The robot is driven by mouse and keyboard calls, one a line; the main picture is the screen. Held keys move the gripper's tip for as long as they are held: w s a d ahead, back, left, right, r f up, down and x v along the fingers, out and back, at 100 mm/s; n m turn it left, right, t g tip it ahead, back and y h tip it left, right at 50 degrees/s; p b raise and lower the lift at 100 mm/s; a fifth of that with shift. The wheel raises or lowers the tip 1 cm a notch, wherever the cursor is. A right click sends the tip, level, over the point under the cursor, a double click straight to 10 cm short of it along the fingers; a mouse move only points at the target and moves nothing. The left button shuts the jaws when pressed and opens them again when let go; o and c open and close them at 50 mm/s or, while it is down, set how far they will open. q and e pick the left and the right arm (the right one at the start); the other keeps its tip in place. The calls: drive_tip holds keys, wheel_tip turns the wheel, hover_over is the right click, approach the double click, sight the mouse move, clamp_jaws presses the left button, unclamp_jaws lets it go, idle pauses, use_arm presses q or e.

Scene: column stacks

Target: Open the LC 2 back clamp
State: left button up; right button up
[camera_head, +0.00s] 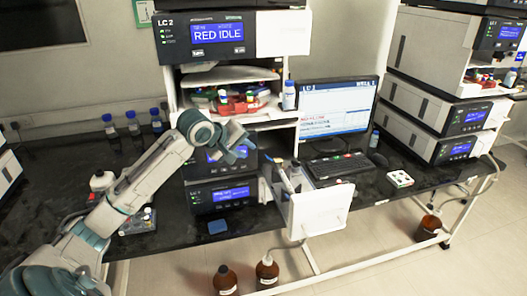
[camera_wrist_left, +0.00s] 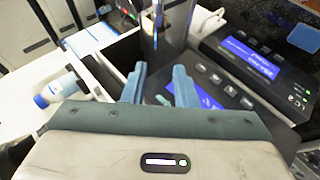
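The LC 2 stack stands in the middle of the head view, with its labelled top unit (camera_head: 208,38) reading "RED IDLE". A white compartment (camera_head: 318,212) juts out open at its lower right, with upright column-like parts (camera_head: 287,178) inside. The same dark upright part (camera_wrist_left: 160,30) shows in the left wrist view. I cannot make out the back clamp or its state. My left gripper (camera_head: 241,152) is in front of the stack, above and left of the compartment. In the wrist view its blue fingers (camera_wrist_left: 160,86) are apart, with nothing clearly held between them. My right gripper is not in view.
A monitor (camera_head: 338,107) and keyboard (camera_head: 341,165) stand right of the compartment. A tray with red parts (camera_head: 240,104) sits above my gripper. Blue-capped bottles (camera_head: 134,127) stand at the left back. Brown bottles (camera_head: 267,270) stand on the floor.

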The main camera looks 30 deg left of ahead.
sight(266, 156)
use_arm(q)
drive_tip(key=p+x, duration=0.1)
drive_tip(key=x, duration=0.2)
drive_tip(key=p+x, duration=0.1)
drive_tip(key=x, duration=0.2)
drive_tip(key=p+x, duration=0.1)
drive_tip(key=x, duration=0.2)
drive_tip(key=shift+w+d+r, duration=0.1)
drive_tip(key=shift+w+r, duration=0.2)
drive_tip(key=shift+w, duration=0.05)
drive_tip(key=shift+w+f, duration=0.3)
drive_tip(key=shift+f, duration=0.1)
clamp_jaws()
